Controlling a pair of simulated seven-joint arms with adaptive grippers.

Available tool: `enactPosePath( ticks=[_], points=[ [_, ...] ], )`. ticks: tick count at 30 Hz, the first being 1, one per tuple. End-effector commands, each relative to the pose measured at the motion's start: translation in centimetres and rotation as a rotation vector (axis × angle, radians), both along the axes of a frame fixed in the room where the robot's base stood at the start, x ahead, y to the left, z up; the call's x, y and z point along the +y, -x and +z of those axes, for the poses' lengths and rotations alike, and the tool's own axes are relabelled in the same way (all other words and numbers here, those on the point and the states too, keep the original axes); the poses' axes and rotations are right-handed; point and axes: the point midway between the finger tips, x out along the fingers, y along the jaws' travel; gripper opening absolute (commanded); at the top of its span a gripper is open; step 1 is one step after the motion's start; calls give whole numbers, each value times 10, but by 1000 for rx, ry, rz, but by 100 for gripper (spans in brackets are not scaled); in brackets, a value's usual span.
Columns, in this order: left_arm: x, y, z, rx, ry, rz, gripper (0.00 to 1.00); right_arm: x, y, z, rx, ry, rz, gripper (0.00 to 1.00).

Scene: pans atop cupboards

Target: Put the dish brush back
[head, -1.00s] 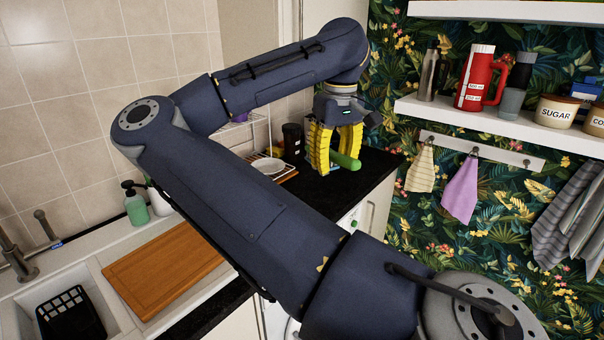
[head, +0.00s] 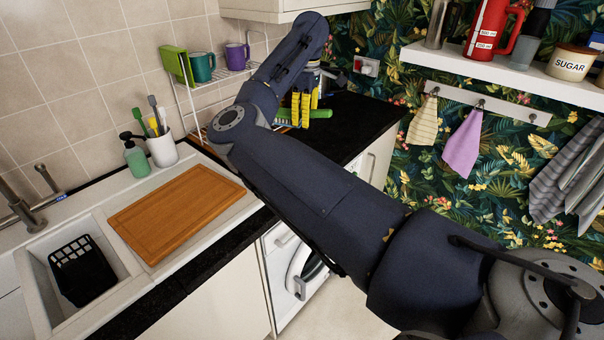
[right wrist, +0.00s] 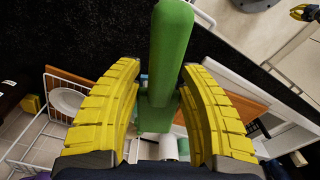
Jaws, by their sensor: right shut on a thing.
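The green dish brush (head: 320,114) is in my right gripper (head: 303,110), over the dark counter beside the dish rack. In the head view it lies roughly level, with green showing on both sides of the yellow fingers. In the right wrist view the brush (right wrist: 170,60) runs between both fingers of the right gripper (right wrist: 160,95), which are shut on it. A white cup (head: 162,149) with several brushes stands behind the sink, left of the gripper. A yellow and dark piece at the right wrist view's top right corner looks like my left gripper (right wrist: 303,12); its opening is unclear.
The white wire rack (head: 185,103) holds a green and a purple mug. A soap bottle (head: 136,158) stands beside the cup. A wooden board (head: 175,215) lies by the sink (head: 35,290). My right arm crosses above the counter and washing machine.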

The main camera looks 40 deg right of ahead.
Motion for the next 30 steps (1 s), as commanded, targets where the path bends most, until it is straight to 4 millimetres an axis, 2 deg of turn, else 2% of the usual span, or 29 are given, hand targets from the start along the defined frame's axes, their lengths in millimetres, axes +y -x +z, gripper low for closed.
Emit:
enactPosePath(
  ticks=[5,18,24,30],
  points=[
    [0,3,0,4,0,0,0,1,0,-27,5,1,14,0],
    [1,5,0,6,-1,0,0,0,0,-122,5,2,13,0],
    [1,4,0,5,-2,0,0,1,0,-147,2,2,14,0],
    [1,2,0,3,-1,0,0,1,-1,-155,1,2,13,0]
  ],
)
